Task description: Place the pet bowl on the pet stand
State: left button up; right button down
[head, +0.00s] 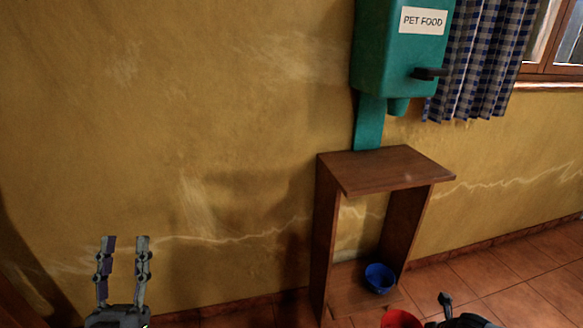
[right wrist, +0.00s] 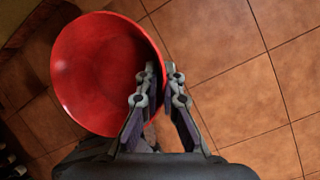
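A red bowl (right wrist: 95,75) is in my right gripper (right wrist: 161,72). One finger is inside the bowl and the other outside, closed on its rim. In the head view, only part of the red bowl (head: 400,320) shows at the bottom edge, beside the right gripper (head: 447,305). The pet stand (head: 385,168) is a brown wooden frame against the wall, with a bare top. A blue bowl (head: 379,277) sits low inside it. My left gripper (head: 125,240) is open and empty, its fingers pointing up, at the lower left.
A teal pet food dispenser (head: 400,55) with a dark lever (head: 430,73) is on the wall above the stand. A checked curtain (head: 485,55) hangs at its right. The tiled floor (head: 520,265) right of the stand is clear.

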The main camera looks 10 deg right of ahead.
notch_tip(320, 180, up, 6)
jog(key=p, duration=0.5)
jog(key=shift+r, duration=0.2)
pick_arm(q)
jog(key=w+a+f+n+g+y+p, duration=0.15)
jog(key=w+f+g+p, duration=0.5)
jog(key=f, duration=0.65)
jog(key=s+a+f+g+y+p, duration=0.1)
jog(key=s+f+g+p, duration=0.1)
jog(key=f+g+p, duration=0.45)
jog(key=s+a+f+g+y+p, duration=0.1)
jog(key=s+a+f+p, duration=0.15)
jog(key=f, duration=0.65)
jog(key=s+f+g+p, duration=0.3)
jog(key=s+f+p, duration=0.15)
jog(key=s, duration=0.25)
jog(key=s+f+g+p, duration=0.3)
jog(key=s+f+p, duration=0.15)
jog(key=s, duration=0.35)
jog(key=s+a+f+g+p, duration=0.2)
jog(key=s+g+p, duration=0.4)
jog(key=s, duration=1.4)
jog(key=shift+f+y, duration=0.15)
jog(key=shift+y, duration=0.2)
pick_arm(e)
notch_tip(320, 180, up, 31)
jog(key=shift+f, duration=0.2)
pick_arm(q)
jog(key=shift+n, duration=0.25)
